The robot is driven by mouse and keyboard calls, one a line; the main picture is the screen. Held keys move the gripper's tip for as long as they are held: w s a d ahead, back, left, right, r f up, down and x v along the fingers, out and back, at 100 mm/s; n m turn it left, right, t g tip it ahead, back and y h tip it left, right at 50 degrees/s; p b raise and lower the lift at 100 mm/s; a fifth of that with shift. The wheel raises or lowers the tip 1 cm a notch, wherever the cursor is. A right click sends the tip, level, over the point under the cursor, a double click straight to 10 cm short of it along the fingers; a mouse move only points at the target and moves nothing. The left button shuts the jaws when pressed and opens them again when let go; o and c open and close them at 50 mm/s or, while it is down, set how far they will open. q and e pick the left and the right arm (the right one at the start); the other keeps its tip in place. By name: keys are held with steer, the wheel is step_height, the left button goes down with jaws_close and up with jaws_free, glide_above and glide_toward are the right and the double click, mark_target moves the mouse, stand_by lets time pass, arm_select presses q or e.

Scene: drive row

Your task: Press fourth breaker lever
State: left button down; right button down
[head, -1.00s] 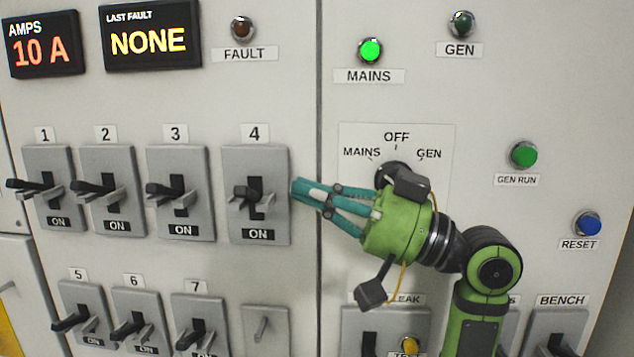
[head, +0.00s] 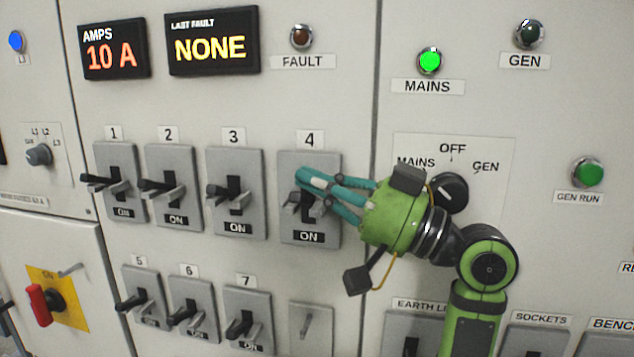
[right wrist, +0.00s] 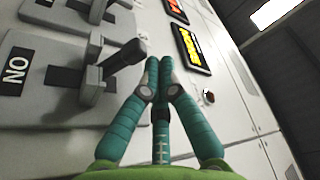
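The breaker numbered 4 (head: 290,226) is a grey plate with an ON label at the right end of the upper breaker row. Its black and grey lever (head: 319,208) is partly hidden by my right gripper's fingers. My right gripper (head: 302,178) has teal fingers and a green body; its fingertips overlap the upper part of the lever. In the right wrist view the fingers (right wrist: 160,64) are together with nothing between them. A black-handled lever (right wrist: 124,57) shows just left of the fingertips there. I cannot tell whether they touch. My left gripper is not in view.
Breaker 3 (head: 250,170) stands close on the left, with breakers 1 and 2 beyond. Breaker 7 (head: 262,305) is below left. A black rotary selector (head: 449,192) is right behind my gripper. A red-handled switch (head: 42,305) is at lower left.

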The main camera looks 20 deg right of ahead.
mark_target(315, 214)
steer(key=f+n+g+b, duration=0.1)
steer(key=n+b, duration=0.1)
steer(key=b, duration=0.1)
steer(key=s+f+n+y+b, duration=0.1)
steer(key=n+b, duration=0.2)
steer(key=a+f+n+g+y+b, duration=0.1)
steer(key=n+b, duration=0.1)
steer(key=b, duration=0.2)
steer(key=shift+s+f+n+g, duration=0.15)
steer(key=shift+f+n+g, duration=0.15)
steer(key=shift+n, duration=0.1)
steer(key=shift+s+d, duration=0.1)
steer(key=shift+d, duration=0.05)
steer(key=v, duration=0.7)
steer(key=shift+f, duration=0.2)
steer(key=shift+d, duration=0.1)
